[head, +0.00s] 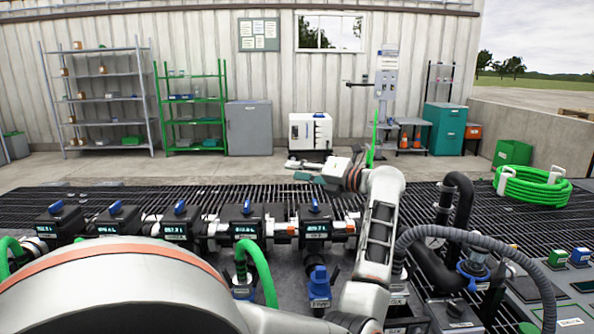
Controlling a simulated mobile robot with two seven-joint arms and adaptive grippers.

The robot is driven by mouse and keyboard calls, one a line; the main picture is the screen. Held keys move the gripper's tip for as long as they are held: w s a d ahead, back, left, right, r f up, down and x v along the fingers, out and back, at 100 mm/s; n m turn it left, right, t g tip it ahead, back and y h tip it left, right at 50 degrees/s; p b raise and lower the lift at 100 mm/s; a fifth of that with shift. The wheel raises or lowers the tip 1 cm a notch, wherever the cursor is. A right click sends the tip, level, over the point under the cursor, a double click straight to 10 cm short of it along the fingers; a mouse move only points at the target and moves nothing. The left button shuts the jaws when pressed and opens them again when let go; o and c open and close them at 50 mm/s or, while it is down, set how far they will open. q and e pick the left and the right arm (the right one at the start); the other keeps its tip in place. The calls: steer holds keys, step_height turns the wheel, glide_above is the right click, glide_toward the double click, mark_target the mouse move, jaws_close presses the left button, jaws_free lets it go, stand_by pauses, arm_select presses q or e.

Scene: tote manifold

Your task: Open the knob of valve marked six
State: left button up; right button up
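A row of dark valve blocks with blue knobs and lit displays runs across the manifold. The knobs in view are the far-left one (56,207), the second (115,208), the third (180,206), the fourth (247,207) and the rightmost (314,205). The number labels are too small to read, so I cannot tell which is valve six. My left arm hides the row's right end. My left gripper (301,170) is above and behind the rightmost visible knob, apart from it, pointing left. Its fingers are small here; I cannot tell their opening. My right gripper is out of view.
Green hoses (262,268) rise in front of the row. A blue fitting (319,282) stands before the rightmost visible block. Black pipes (458,205) and a grey corrugated hose (500,248) crowd the right. Dark grating (150,197) lies behind the row.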

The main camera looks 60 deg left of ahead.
arm_select(q)
steer(key=shift+s+d+r+y, duration=0.1)
steer(key=shift+r+y, duration=0.2)
